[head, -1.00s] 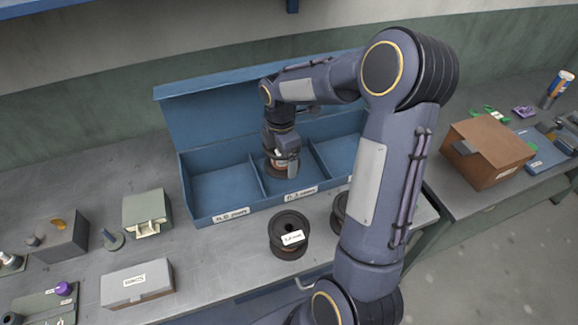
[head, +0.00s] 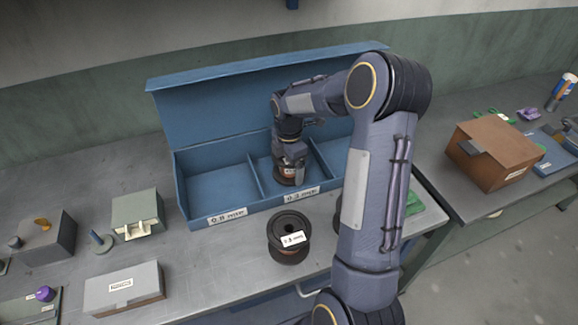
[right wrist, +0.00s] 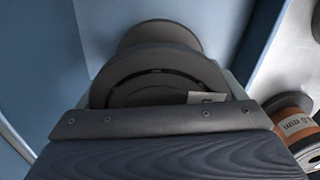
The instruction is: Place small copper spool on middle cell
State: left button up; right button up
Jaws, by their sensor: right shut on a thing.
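The small spool (head: 288,179) has dark flanges and sits low in the middle cell of the blue compartment box (head: 215,188). My right gripper (head: 291,162) reaches down into that cell and is shut on the spool. In the right wrist view the spool (right wrist: 165,78) shows its round dark flanges and a bit of white label just past the gripper edge. Whether its lower flange touches the cell floor cannot be told. My left gripper is not in view.
A larger dark spool (head: 288,238) with a white label stands in front of the box. Another spool with a copper band (right wrist: 295,127) shows in the right wrist view. A grey labelled box (head: 124,289) and a brown box (head: 492,153) stand to either side. The left cell is empty.

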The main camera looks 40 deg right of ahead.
jog(key=shift+f, duration=0.1)
jog(key=o, duration=1.2)
jog(key=shift+o, duration=0.2)
